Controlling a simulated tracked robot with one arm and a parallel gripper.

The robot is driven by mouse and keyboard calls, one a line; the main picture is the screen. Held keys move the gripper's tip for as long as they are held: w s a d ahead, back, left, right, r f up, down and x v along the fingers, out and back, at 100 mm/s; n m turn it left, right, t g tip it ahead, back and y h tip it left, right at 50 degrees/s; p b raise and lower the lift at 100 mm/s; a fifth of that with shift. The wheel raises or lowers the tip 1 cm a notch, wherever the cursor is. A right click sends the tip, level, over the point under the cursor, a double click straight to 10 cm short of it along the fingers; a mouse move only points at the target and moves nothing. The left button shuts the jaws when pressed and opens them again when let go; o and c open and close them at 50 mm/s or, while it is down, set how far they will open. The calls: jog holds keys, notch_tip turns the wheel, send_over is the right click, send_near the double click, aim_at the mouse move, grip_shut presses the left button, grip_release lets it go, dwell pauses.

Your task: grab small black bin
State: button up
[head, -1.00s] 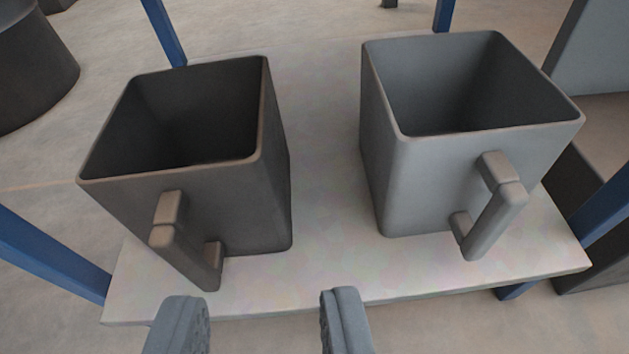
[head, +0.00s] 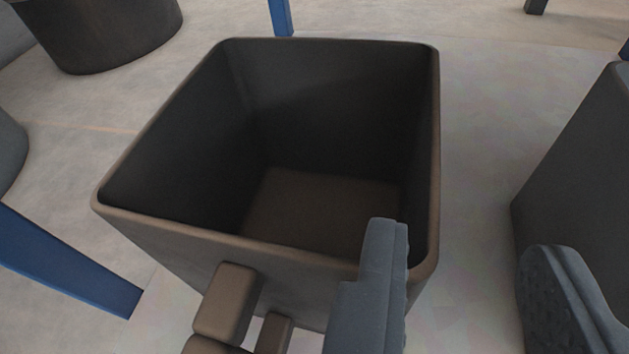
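The small black bin (head: 290,277) is a dark, open-topped square bin that fills the middle of the view. It looks empty. Its brownish handle (head: 232,300) juts from the front wall toward me and runs off the bottom of the picture. My gripper (head: 467,243) is open, with a wide empty gap between its grey fingers. The left finger overlaps the bin's front right corner in the picture; whether it touches is unclear. The handle is to the left of both fingers, outside the gap.
A second bin (head: 583,170), grey in the earlier frame, stands to the right, partly cut off. A dark round container (head: 105,35) is on the floor at the back left.

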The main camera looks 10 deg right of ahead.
aim_at(434, 194)
jog(key=x, duration=0.2)
jog(key=b+x, duration=0.1)
jog(key=x, duration=0.2)
jog(key=b+x, duration=0.1)
jog(key=x, duration=0.2)
jog(key=shift+w+a+f, duration=0.15)
jog(key=shift+f, duration=0.2)
jog(key=shift+r, duration=0.1)
grip_shut()
dwell(1.0)
